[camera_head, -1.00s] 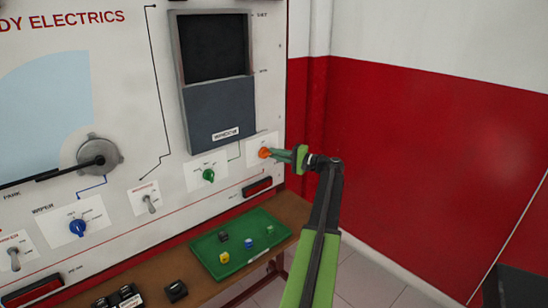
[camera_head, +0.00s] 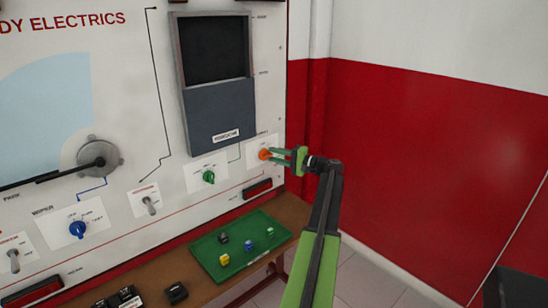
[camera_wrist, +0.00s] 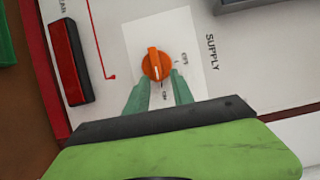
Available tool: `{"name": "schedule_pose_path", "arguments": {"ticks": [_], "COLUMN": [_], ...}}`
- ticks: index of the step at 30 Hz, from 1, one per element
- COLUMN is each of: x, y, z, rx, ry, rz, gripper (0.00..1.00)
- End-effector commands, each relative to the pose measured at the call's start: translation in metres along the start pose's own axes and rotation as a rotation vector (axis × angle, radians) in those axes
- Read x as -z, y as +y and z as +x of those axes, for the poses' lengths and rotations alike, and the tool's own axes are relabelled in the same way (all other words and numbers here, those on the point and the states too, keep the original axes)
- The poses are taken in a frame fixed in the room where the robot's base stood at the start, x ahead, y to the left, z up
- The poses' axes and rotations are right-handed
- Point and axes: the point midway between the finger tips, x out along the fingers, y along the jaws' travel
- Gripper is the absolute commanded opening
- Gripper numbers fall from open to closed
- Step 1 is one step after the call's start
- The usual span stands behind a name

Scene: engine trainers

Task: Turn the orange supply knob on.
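The orange supply knob (camera_head: 264,154) is on a white label plate at the panel's lower right. In the wrist view the orange knob (camera_wrist: 155,64) shows its raised grip bar running roughly up and down the picture, beside the word SUPPLY. Small position marks are printed to its right and below it. My gripper (camera_head: 274,155) is open in front of the knob, with a gap between its green fingers. In the wrist view my gripper (camera_wrist: 160,90) has its fingertips apart, just below the knob, one to each side. I cannot tell whether they touch it.
A green knob (camera_head: 208,177), a blue knob (camera_head: 78,229) and a toggle switch (camera_head: 149,205) sit left on the panel. A green tray (camera_head: 205,245) with small blocks stands on the brown bench below. A red wall (camera_head: 430,160) rises at the right.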

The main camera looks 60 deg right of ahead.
Motion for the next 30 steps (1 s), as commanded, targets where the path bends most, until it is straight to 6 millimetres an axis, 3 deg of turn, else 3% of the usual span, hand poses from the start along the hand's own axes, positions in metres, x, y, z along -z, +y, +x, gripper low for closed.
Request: {"name": "schedule_pose_path", "arguments": {"ticks": [10,14,30], "x": [-0.002,-0.001,0.000], "y": [0.000,0.000,0.000], "z": [0.002,-0.010,-0.149], "rx": [0.000,0.000,0.001], "ry": [-0.004,-0.001,0.000], "rz": [-0.001,0.000,-0.001], "gripper": [0.34,0.34,0.34]}}
